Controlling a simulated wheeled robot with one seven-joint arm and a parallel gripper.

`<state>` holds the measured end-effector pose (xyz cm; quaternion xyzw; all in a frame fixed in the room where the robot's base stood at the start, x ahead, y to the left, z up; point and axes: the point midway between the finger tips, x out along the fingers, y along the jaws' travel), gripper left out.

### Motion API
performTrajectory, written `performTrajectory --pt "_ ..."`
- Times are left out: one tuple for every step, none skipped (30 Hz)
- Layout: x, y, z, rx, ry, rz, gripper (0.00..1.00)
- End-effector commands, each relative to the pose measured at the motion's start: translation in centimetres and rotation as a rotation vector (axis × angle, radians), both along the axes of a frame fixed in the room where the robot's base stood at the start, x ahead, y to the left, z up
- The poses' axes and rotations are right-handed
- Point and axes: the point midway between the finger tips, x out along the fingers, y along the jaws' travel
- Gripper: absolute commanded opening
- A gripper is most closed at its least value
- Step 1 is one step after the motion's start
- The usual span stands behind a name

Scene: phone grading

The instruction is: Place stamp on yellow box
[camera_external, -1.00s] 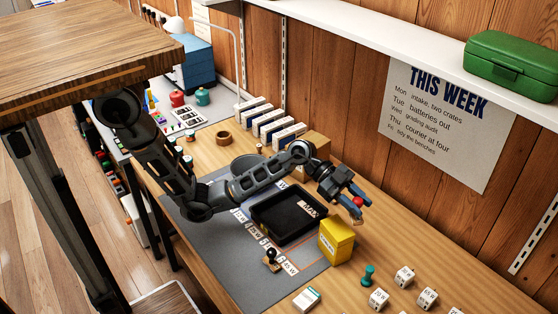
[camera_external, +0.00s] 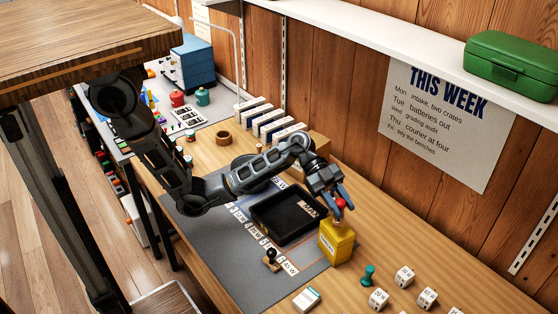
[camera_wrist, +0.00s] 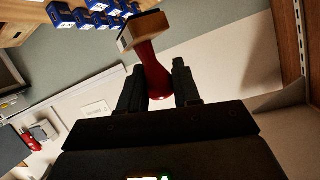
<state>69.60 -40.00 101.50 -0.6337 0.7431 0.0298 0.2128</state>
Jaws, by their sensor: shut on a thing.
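My gripper (camera_external: 341,203) is shut on the red handle of a stamp (camera_wrist: 150,62). In the wrist view the stamp's wooden base sticks out beyond the fingertips, tilted in the picture. The red handle also shows between the fingers in the outside view. The yellow box (camera_external: 336,243) stands near the right edge of the grey mat, beside the black tray. My gripper and the stamp are right over the box's top. The outside view does not clearly show whether the stamp's base touches it.
The black tray (camera_external: 262,222) is left of the yellow box. A black-knobbed stamp (camera_external: 271,257) stands on the grey mat (camera_external: 235,272). A cardboard box (camera_external: 318,147) stands behind my arm.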

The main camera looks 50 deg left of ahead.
Motion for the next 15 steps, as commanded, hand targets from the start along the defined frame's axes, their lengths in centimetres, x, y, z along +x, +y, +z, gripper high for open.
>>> performTrajectory --pt "0.7 0.3 -0.3 0.001 0.002 0.001 0.00" --pt "1.0 0.5 -0.5 0.001 0.002 0.001 0.00" --pt "1.3 0.7 -0.7 0.001 0.001 0.001 0.00" --pt "1.5 0.8 -0.9 0.001 0.001 0.001 0.00" --pt "1.6 0.9 -1.0 0.000 0.000 0.000 0.00" --pt "1.7 1.0 -1.1 0.000 0.000 -0.001 0.00" --pt "1.7 1.0 -1.3 0.000 0.000 -0.001 0.00" --pt "1.7 1.0 -1.6 0.001 0.002 -0.001 0.00" --pt "1.7 1.0 -2.0 0.001 0.002 -0.001 0.00" --pt "1.7 1.0 -2.5 0.001 0.003 -0.001 0.00" --pt "1.6 1.0 -3.0 0.002 0.004 -0.001 0.00" --pt "1.6 1.0 -3.5 0.002 0.004 -0.001 0.00" --pt "1.6 1.0 -3.9 0.002 0.004 -0.001 0.00" --pt "1.7 1.0 -4.3 0.001 0.004 0.000 0.00" --pt "1.7 1.0 -4.6 0.000 0.001 -0.001 0.00"
